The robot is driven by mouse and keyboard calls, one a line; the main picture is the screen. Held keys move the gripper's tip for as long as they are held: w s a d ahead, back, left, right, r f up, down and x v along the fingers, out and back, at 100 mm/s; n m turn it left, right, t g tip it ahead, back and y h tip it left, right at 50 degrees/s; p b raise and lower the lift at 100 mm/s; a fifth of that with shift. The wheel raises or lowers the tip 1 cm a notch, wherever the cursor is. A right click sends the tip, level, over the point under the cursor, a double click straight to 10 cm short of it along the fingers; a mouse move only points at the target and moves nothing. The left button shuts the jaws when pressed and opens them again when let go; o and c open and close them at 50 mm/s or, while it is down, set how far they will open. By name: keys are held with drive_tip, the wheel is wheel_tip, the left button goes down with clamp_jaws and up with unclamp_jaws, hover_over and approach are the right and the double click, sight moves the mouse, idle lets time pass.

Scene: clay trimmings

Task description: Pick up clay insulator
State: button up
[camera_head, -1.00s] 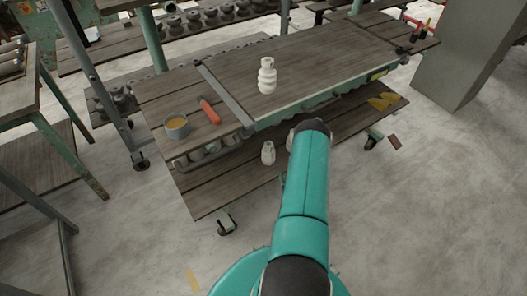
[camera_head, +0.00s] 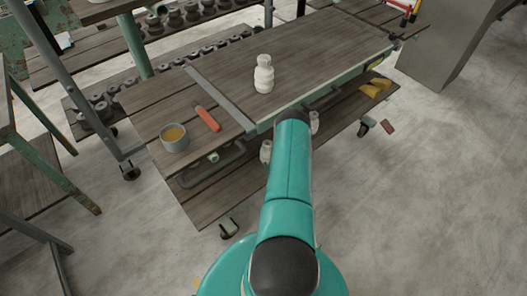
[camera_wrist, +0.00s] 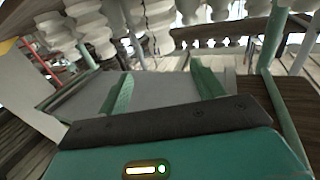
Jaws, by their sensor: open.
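A white ribbed clay insulator (camera_head: 264,75) stands upright on the wooden top of the cart (camera_head: 310,50), beyond my teal arm. Two more white pieces stand on the cart's lower shelf, one left of my arm (camera_head: 265,151) and one right of it (camera_head: 314,122), both partly hidden. My gripper (camera_wrist: 162,80) shows in the wrist view with its two green fingers apart and nothing visibly held between them. Its end is hidden behind my arm in the head view. Several large white ribbed pieces (camera_wrist: 90,32) fill the top of the wrist view; I cannot tell whether the insulator is among them.
On the cart's left part are a grey cup with yellowish contents (camera_head: 174,138) and an orange-handled tool (camera_head: 207,118). Yellow pieces (camera_head: 375,88) lie on the lower shelf at right. A grey pillar (camera_head: 445,45) stands at right. Concrete floor (camera_head: 420,200) is open in front.

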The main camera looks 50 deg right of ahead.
approach(266, 142)
drive_tip(key=x, duration=0.3)
drive_tip(key=f+x, duration=0.1)
drive_tip(key=x, duration=0.1)
drive_tip(key=shift+d, duration=0.3)
drive_tip(key=x, duration=0.5)
drive_tip(key=shift+w+d+f, duration=0.1)
drive_tip(key=shift+w+f, duration=0.15)
drive_tip(key=shift+f, duration=0.05)
clamp_jaws()
